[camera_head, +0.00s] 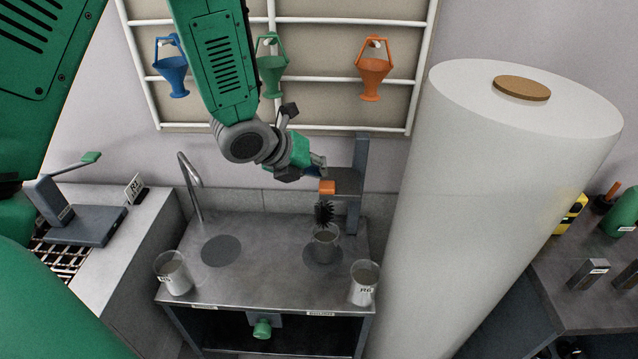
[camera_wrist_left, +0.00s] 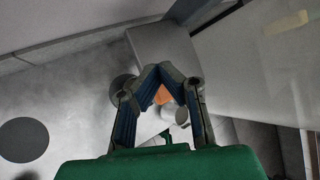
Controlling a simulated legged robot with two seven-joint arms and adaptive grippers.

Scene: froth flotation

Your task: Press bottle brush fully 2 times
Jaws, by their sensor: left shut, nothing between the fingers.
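The bottle brush (camera_head: 324,212) has black bristles and hangs below an orange block (camera_head: 327,187) on a dark grey upright stand (camera_head: 358,165). Its lower end is at the mouth of a clear beaker (camera_head: 325,243). My left gripper (camera_head: 320,166) is just above the orange block, shut and empty. I cannot tell whether it touches the block. In the left wrist view the fingertips (camera_wrist_left: 160,68) meet, and the orange block (camera_wrist_left: 163,95) shows between the fingers. My right gripper is not in view.
Two labelled beakers stand at the metal bench's (camera_head: 260,275) front corners, one left (camera_head: 173,273) and one right (camera_head: 364,283). A tap (camera_head: 190,185) rises at the back left. A large white cylinder (camera_head: 500,190) stands close on the right. Coloured funnels hang on the wall rack (camera_head: 200,22).

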